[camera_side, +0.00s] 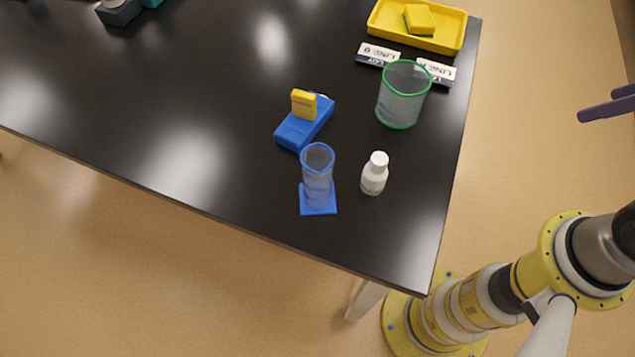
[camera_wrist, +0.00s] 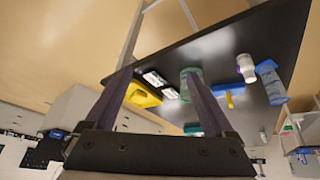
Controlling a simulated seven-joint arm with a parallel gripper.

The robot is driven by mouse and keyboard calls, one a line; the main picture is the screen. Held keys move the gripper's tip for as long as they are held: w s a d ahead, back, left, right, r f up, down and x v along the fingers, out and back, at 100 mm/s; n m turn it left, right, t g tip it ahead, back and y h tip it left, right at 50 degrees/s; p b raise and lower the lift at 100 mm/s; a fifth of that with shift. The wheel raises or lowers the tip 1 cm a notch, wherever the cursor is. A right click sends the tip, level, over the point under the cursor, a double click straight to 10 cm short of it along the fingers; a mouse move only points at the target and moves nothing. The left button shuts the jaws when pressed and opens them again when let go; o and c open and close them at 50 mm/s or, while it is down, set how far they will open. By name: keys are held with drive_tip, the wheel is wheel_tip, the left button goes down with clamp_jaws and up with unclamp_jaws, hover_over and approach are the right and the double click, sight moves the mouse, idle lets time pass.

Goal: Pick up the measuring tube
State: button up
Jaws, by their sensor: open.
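The measuring tube (camera_side: 318,178) is a clear cylinder with a blue rim and a square blue base. It stands upright near the table's front edge in the side view, and it also shows at the right of the wrist view (camera_wrist: 270,82). My gripper (camera_side: 607,104) shows only partly at the right edge of the side view, off the table and far from the tube. In the wrist view its two dark fingers (camera_wrist: 159,72) are spread apart with nothing between them at the tips.
A white bottle (camera_side: 375,173) stands just right of the tube. Behind are a blue block with a yellow piece (camera_side: 304,122), a green-rimmed beaker (camera_side: 402,97), two labels (camera_side: 378,54) and a yellow tray (camera_side: 445,43) holding a sponge (camera_side: 419,19). The table's left side is mostly bare.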

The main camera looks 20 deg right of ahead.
drive_tip(key=w+a+r+n+g+y, duration=0.1)
drive_tip(key=w+a+r+n+g, duration=0.1)
drive_tip(key=w+a+r+n, duration=0.85)
drive_tip(key=n+g+h, duration=0.1)
drive_tip(key=n+g, duration=0.2)
drive_tip(key=n, duration=0.4)
approach(318, 171)
drive_tip(key=w, duration=0.2)
drive_tip(key=f, duration=0.8)
drive_tip(key=shift+w+d, duration=0.15)
drive_tip(key=shift+d, duration=0.2)
drive_tip(key=shift+d+f, duration=0.1)
drive_tip(key=shift+f, duration=2.85)
